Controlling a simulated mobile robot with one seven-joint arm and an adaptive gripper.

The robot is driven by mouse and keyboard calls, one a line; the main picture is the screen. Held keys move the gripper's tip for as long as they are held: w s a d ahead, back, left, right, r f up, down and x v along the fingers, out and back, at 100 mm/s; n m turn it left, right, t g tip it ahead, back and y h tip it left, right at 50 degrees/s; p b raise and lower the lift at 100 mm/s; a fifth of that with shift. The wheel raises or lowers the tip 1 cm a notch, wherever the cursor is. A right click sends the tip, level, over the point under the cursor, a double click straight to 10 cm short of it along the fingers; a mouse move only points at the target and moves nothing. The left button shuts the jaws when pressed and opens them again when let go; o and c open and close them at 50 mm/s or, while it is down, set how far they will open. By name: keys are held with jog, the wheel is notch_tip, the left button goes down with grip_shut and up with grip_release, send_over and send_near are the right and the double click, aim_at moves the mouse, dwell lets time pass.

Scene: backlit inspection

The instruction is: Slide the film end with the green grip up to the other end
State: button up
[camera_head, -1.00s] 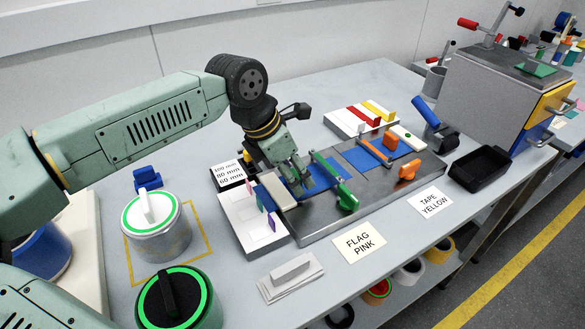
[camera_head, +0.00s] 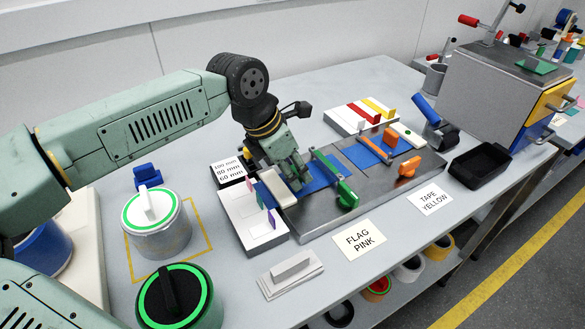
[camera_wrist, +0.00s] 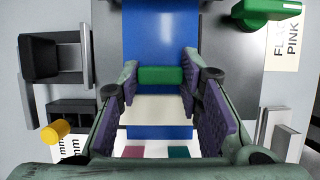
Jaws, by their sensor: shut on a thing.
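My gripper (camera_wrist: 160,92) is shut on the green grip (camera_wrist: 160,76), which spans between its purple finger pads in the wrist view. Blue film (camera_wrist: 160,32) runs from the grip away under the green clamp (camera_head: 346,193). In the head view my gripper (camera_head: 297,184) is low over the left part of the metal plate and hides the grip. A cream bar (camera_head: 277,190) lies just left of it. On the right, another blue film (camera_head: 360,156) carries an orange grip (camera_head: 391,137) and lies beside an orange clamp (camera_head: 407,167). Where the film ends meet is unclear.
A white tray with coloured tabs (camera_head: 240,217) stands at the plate's left. A white block with red and yellow strips (camera_head: 345,122) is behind. Cards and a white handled block (camera_head: 291,273) lie in front.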

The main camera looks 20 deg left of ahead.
jog(key=shift+w+d+f+b, duration=0.2)
jog(key=shift+w+d+b, duration=0.55)
jog(key=shift+b, duration=0.25)
jog(key=shift+c, duration=0.4)
jog(key=shift+w+d+r, duration=0.1)
jog(key=shift+w+d, duration=0.1)
jog(key=shift+r, duration=0.15)
jog(key=o, duration=1.2)
jog(key=shift+c, duration=0.2)
jog(key=v, duration=1.2)
